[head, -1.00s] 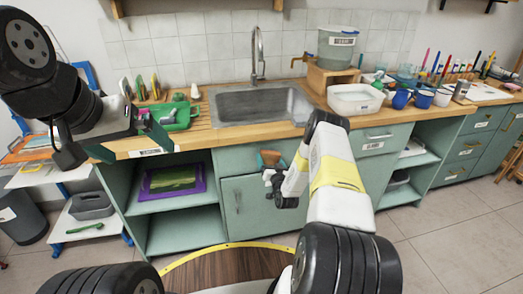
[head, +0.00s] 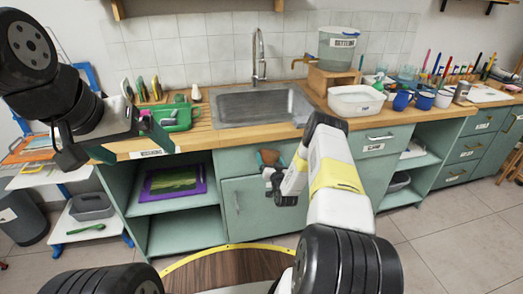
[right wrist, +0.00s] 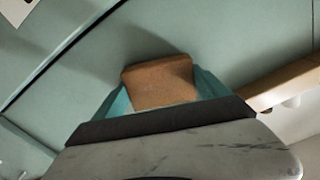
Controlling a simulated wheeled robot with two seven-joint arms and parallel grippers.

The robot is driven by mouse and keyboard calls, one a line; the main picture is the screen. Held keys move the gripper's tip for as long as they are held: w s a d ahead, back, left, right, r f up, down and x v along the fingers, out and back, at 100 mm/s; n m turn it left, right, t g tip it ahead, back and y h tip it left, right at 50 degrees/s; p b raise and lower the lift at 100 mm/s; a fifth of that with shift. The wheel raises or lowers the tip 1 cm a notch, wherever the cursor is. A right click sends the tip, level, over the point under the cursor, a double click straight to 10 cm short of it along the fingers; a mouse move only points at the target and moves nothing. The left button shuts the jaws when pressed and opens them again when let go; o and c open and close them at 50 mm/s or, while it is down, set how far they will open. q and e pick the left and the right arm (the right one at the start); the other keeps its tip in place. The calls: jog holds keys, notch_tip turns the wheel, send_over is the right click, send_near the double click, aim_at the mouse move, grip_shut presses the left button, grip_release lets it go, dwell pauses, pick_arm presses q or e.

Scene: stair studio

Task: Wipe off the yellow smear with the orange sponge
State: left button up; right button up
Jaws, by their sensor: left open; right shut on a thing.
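The orange sponge (head: 268,157) is held in my right gripper (head: 270,167), in front of the green cabinet below the sink. In the right wrist view the sponge (right wrist: 160,84) sits between the two teal fingers of that gripper (right wrist: 160,100). My left gripper (head: 160,132) is open, over the left end of the counter near the green dish rack.
The wooden counter (head: 190,140) holds a sink (head: 262,105), a green dish rack (head: 178,118), a white tub (head: 355,100) and blue mugs (head: 402,100). Open shelves below hold a purple tray (head: 150,191). The counter's front edge lies above my right gripper.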

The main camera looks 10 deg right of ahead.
aim_at(278, 158)
jog(key=shift+w+d, duration=0.1)
jog(key=shift+w+d, duration=0.1)
jog(key=shift+d, duration=1.8)
jog(key=shift+a, duration=0.15)
jog(key=shift+w+a+r, duration=0.1)
jog(key=shift+a, duration=1)
jog(key=shift+w+a+r, duration=0.1)
jog(key=shift+a, duration=0.95)
jog(key=shift+s, duration=0.1)
jog(key=shift+s+a, duration=0.1)
jog(key=shift+s, duration=0.15)
jog(key=shift+s+d+f, duration=0.1)
jog(key=shift+s+d, duration=0.05)
jog(key=shift+s, duration=0.75)
jog(key=shift+s+d+f, duration=0.1)
jog(key=shift+s+d, duration=0.05)
jog(key=shift+s, duration=0.75)
jog(key=shift+s+d, duration=0.15)
jog(key=shift+s, duration=0.75)
